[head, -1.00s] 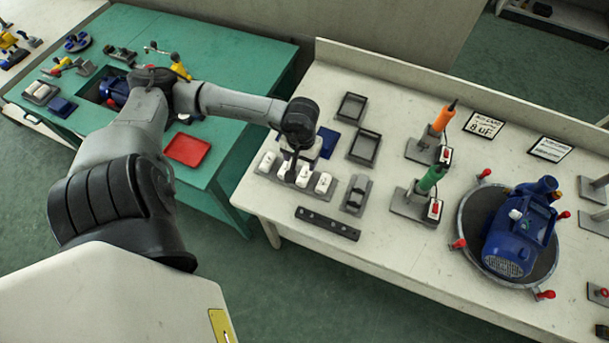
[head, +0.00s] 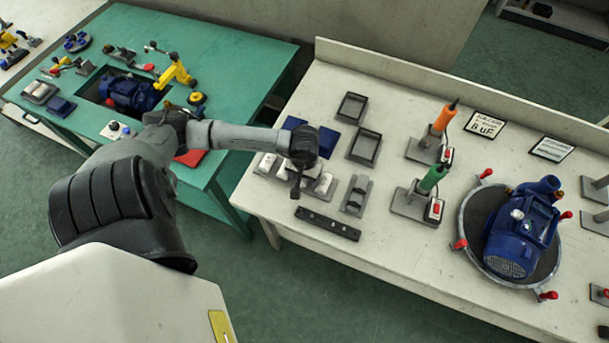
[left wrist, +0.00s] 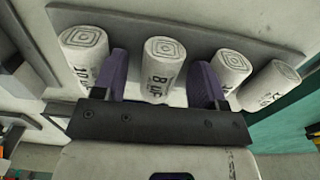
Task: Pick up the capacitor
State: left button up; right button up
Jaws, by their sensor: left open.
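Several white cylindrical capacitors (head: 267,162) stand in a row in a grey holder on the light workbench; my left arm hides part of the row in the head view. My left gripper (head: 296,190) is over this row, pointing down. In the left wrist view, its two dark purple fingers (left wrist: 160,82) are open, one on each side of a capacitor marked with what looks like "8 uF" (left wrist: 163,70). Other capacitors (left wrist: 82,50) stand to both sides, close to the fingers. I cannot tell whether the fingers touch any of them. My right gripper is not in view.
A dark slotted bar (head: 327,224) and a grey fixture (head: 356,195) lie near the holder. Green and orange tools (head: 433,178) stand to the right, before a blue motor (head: 520,240) on a round turntable. A card reading "8 uF" (head: 485,124) lies behind.

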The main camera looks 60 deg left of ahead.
pick_arm(q)
jog(key=shift+f, duration=0.1)
jog(key=c, duration=0.9)
jog(key=shift+c, duration=0.2)
